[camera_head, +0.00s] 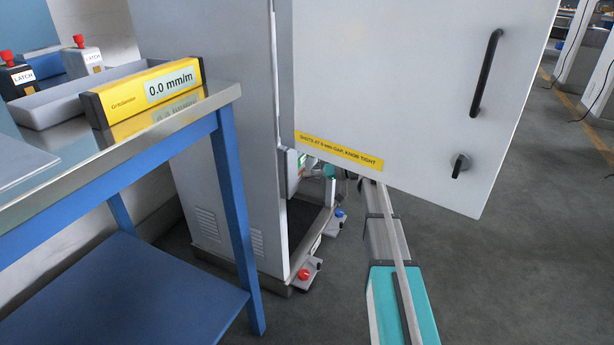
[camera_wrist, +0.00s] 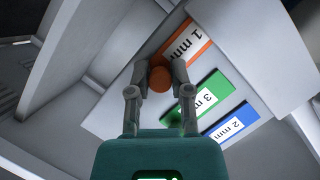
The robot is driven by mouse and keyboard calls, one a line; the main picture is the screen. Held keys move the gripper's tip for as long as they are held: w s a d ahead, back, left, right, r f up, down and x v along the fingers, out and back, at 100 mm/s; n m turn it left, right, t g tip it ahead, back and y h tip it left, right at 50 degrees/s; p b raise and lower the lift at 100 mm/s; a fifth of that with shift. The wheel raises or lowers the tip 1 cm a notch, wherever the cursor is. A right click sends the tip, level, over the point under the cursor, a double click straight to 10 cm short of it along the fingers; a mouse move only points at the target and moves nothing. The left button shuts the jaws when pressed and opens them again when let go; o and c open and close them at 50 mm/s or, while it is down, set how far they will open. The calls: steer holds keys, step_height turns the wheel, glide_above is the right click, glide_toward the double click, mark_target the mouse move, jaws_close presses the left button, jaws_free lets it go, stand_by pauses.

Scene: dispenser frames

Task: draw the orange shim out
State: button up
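The orange shim (camera_wrist: 188,52), with a white "1 mm" label, shows in the wrist view at the top centre, set in a pale panel. Its round orange knob (camera_wrist: 160,80) stands toward me. My gripper (camera_wrist: 160,74) has one finger on each side of the knob, and both appear to touch it, so it looks shut on the knob. The fingers hide part of the shim's left end.
A green "3 mm" shim (camera_wrist: 205,98) and a blue "2 mm" shim (camera_wrist: 230,122) sit beside the orange one. The open cabinet door (camera_head: 400,90) hangs over my arm. A blue-legged bench (camera_head: 228,170) with a yellow gauge (camera_head: 140,92) stands left.

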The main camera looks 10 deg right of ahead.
mark_target(307, 170)
steer(key=shift+w+a, duration=0.1)
jaws_close()
steer(key=shift+w+d, duration=0.6)
steer(key=shift+w, duration=0.25)
steer(key=shift+w+d, duration=0.55)
steer(key=shift+w, duration=0.25)
steer(key=o, duration=0.8)
jaws_free()
steer(key=shift+s, duration=0.2)
